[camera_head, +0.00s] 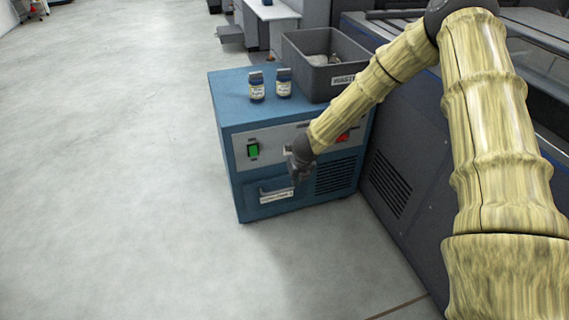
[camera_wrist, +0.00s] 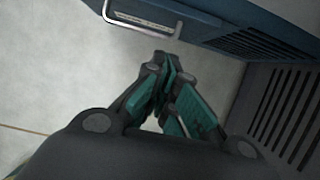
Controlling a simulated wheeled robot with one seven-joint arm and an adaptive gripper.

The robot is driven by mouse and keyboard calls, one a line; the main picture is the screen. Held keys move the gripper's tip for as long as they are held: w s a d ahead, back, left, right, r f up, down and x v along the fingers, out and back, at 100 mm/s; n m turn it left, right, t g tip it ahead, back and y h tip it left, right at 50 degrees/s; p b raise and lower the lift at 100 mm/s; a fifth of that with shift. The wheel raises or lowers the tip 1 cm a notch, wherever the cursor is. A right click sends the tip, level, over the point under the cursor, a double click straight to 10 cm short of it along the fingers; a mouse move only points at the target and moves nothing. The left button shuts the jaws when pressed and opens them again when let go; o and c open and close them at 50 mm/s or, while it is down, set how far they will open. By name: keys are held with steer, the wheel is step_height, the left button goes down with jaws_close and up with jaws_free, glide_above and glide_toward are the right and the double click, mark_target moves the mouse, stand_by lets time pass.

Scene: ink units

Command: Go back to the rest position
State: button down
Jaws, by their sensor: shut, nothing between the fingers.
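My gripper (camera_head: 300,174) is at the end of my yellow-sleeved arm, in front of the blue cabinet (camera_head: 237,205). In the wrist view my gripper (camera_wrist: 164,64) has its dark and teal fingers together, with nothing between them. The fingertips point toward the floor near the cabinet's front. The silver drawer handle (camera_head: 277,190) is just beside the gripper in the head view. The handle also shows in the wrist view (camera_wrist: 141,25), apart from the fingertips. The drawer looks shut.
The front has a green switch (camera_head: 253,151) and a red switch (camera_head: 342,138). A dark machine (camera_head: 400,200) stands right. Open floor (camera_head: 110,170) lies left.

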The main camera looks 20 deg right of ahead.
steer(key=s+a+f+n+g, duration=0.1)
steer(key=s+f+n, duration=0.3)
steer(key=s+n, duration=0.3)
steer(key=s+a+f+n+h, duration=0.1)
steer(key=s+a+f+n, duration=0.1)
steer(key=s+f+n, duration=0.5)
steer(key=s+a+f+n+g, duration=0.15)
steer(key=s+n, duration=0.25)
steer(key=s, duration=0.6)
steer(key=s+a+f+n+g+y, duration=0.1)
steer(key=s+a+f+n+g, duration=0.1)
steer(key=s+n, duration=1.85)
step_height(320, 180, up, 29)
steer(key=s+m+p, duration=0.2)
steer(key=p, duration=2.6)
steer(key=shift+s+m+p, duration=0.15)
steer(key=shift+m+p, duration=0.15)
steer(key=shift+m, duration=0.05)
steer(key=shift+a, duration=0.1)
